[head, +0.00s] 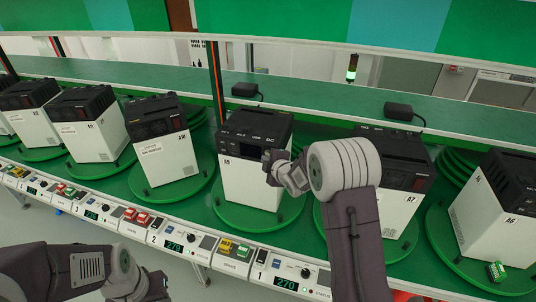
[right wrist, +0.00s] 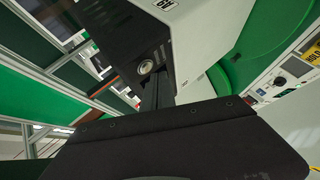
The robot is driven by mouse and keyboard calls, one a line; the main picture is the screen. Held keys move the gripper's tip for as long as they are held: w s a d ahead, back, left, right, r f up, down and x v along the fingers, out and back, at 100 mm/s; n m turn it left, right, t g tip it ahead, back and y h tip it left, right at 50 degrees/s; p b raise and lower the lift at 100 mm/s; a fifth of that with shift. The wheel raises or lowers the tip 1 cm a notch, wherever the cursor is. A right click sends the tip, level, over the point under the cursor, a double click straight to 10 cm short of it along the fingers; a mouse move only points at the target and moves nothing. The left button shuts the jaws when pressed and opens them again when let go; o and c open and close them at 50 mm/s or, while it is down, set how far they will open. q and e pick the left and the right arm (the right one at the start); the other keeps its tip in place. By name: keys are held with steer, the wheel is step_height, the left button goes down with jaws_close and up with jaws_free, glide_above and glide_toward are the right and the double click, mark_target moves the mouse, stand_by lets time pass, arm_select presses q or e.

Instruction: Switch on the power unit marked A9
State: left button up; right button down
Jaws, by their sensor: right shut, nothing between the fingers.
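The power unit whose small label I read as A9 (head: 240,185) stands upright on a round green turntable at the middle of the head view. It is a white box with a black front panel and top. My right gripper (head: 271,164) is shut and empty at its right front, covering part of the panel. In the right wrist view the shut fingers (right wrist: 158,88) are beside the unit's black panel (right wrist: 140,50), close to a round silver button (right wrist: 147,67). I cannot tell whether they touch it. My left arm shows at the lower left, but its gripper does not show.
Similar units stand on turntables to the left (head: 162,155) and right (head: 385,205). A control strip with displays and coloured switches (head: 175,240) runs along the front edge. Black adapters (head: 247,89) lie on the green shelf behind.

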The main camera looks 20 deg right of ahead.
stand_by(0.5)
steer(key=shift+w+d, duration=0.25)
steer(key=shift+w, duration=0.1)
steer(key=shift+w+d, duration=0.2)
steer(key=shift+w, duration=0.1)
stand_by(0.8)
steer(key=shift+s+a+b, duration=0.45)
steer(key=shift+s+b, duration=0.2)
steer(key=shift+b, duration=0.05)
